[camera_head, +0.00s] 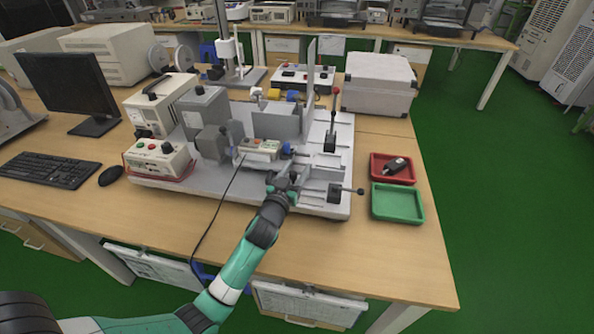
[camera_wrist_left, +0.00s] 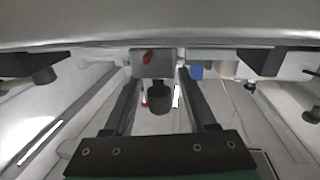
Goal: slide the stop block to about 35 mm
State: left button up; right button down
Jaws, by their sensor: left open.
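My left gripper (camera_head: 282,182) reaches over the front edge of the light test fixture (camera_head: 318,206). In the left wrist view my left gripper (camera_wrist_left: 160,80) is open, with one dark finger on each side of a small grey block (camera_wrist_left: 146,69) that has a red mark and a dark round knob (camera_wrist_left: 159,98). This block looks like the stop block. I cannot tell whether the fingers touch it. In the head view my gripper mostly hides that spot, and no scale reading is legible. My right gripper is in neither view.
A dark clamp (camera_head: 338,193) with a side lever stands right of my gripper, and a red-knobbed lever (camera_head: 335,105) stands behind. A red tray (camera_head: 377,178) holding a dark item and a green tray (camera_head: 397,216) are at right. A black cable (camera_head: 215,213) hangs over the table's front.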

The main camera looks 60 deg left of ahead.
pick_arm(q)
jog(key=shift+w+a, duration=0.1)
jog(key=shift+w, duration=0.05)
grip_shut()
dwell(1.4)
